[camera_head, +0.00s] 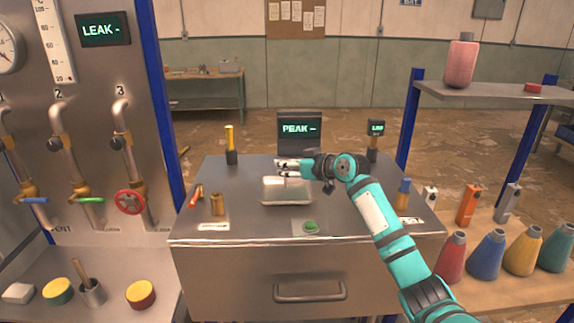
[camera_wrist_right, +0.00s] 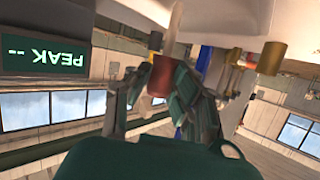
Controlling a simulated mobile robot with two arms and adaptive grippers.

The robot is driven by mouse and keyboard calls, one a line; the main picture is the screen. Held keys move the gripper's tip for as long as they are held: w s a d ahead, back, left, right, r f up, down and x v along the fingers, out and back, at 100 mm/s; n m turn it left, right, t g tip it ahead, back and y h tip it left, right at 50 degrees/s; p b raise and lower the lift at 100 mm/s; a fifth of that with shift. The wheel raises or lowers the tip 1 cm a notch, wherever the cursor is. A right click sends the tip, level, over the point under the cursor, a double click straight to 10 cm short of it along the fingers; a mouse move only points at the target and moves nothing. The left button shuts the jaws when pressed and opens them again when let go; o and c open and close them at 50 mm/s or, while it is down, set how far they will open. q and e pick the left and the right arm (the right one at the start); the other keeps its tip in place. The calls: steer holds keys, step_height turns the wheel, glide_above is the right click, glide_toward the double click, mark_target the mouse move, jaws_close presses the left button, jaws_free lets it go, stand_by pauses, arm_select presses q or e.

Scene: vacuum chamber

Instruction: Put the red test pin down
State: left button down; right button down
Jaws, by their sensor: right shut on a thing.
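In the right wrist view the gripper (camera_wrist_right: 160,88) is shut on a small dull red piece, which I take to be the red test pin (camera_wrist_right: 159,76). A pale thin shaft (camera_wrist_right: 175,22) runs out beyond it. The fingers hide much of the pin, and in the head view it is hardly visible. I cannot tell whether its tip touches the tray. My left gripper is not in view.
A brass cup (camera_head: 217,205) and an orange-red piece (camera_head: 196,196) are left of the tray. A green button (camera_head: 310,226) is in front. A yellow-topped cylinder (camera_head: 230,143) and the PEAK display (camera_head: 299,131) stand behind. Colored bottles (camera_head: 487,252) line the right bench.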

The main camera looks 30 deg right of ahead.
steer(key=shift+f, duration=0.75)
steer(key=c, duration=1.2)
jaws_free()
steer(key=shift+d, duration=0.1)
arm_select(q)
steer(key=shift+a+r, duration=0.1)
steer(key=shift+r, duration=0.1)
arm_select(e)
steer(key=shift+r, duration=0.25)
arm_select(q)
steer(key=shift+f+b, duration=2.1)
steer(key=shift+b, duration=0.15)
arm_select(e)
steer(key=shift+v, duration=6)
steer(key=shift+f, duration=0.1)
